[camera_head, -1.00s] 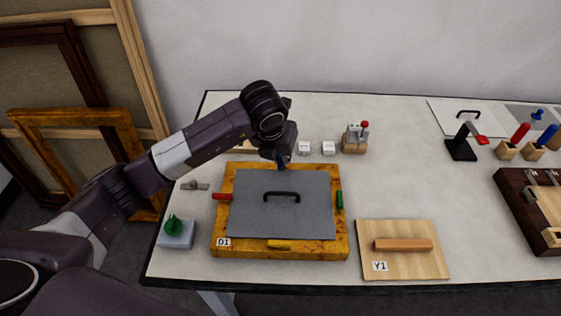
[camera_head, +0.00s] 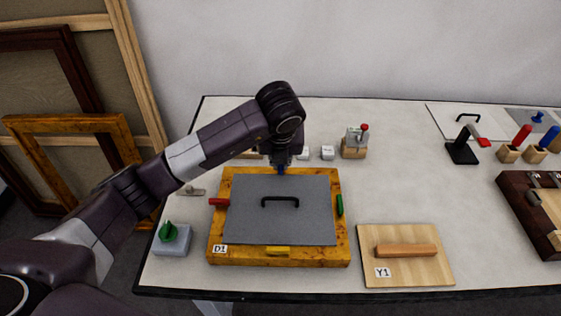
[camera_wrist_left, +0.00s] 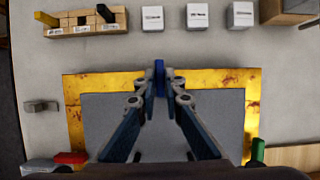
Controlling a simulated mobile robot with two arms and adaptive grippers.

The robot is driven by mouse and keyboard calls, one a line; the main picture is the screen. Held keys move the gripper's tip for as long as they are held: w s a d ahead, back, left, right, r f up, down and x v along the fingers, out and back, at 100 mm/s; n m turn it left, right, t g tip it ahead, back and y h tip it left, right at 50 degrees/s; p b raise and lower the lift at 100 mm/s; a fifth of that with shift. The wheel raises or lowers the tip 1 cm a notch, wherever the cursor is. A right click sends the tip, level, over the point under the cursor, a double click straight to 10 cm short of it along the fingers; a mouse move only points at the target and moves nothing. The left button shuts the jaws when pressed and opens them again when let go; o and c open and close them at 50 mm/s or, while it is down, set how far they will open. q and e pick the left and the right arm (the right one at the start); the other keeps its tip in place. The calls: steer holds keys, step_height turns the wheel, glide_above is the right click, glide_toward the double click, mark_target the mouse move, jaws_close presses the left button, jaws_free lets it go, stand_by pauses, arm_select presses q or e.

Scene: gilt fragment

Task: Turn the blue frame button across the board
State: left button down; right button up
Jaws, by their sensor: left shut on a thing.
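The frame D1 (camera_head: 216,215) lies flat on the table with a grey board (camera_head: 260,225) inside it and a black handle on the board. The blue frame button (camera_wrist_left: 160,80) is at the middle of the frame's far rail. In the left wrist view it stands crosswise to the rail, its near end at the board's edge. My left gripper (camera_wrist_left: 160,75) is shut on it; in the head view the gripper (camera_head: 281,163) hides most of it. A red button (camera_head: 219,202), a green button (camera_head: 340,205) and a yellow button (camera_head: 278,252) sit on the other rails. My right gripper is not in view.
A green knob on a grey block (camera_head: 173,249) stands left of the frame. Panel Y1 (camera_head: 435,270) with a wooden bar lies to the right. White blocks (camera_head: 328,153) and a lever block (camera_head: 354,146) stand behind.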

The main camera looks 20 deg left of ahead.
arm_select(q)
steer(key=c, duration=2)
jaws_free()
steer(key=shift+c, duration=0.2)
steer(key=shift+r, duration=0.15)
steer(key=v, duration=1.2)
steer(key=shift+s+d, duration=0.1)
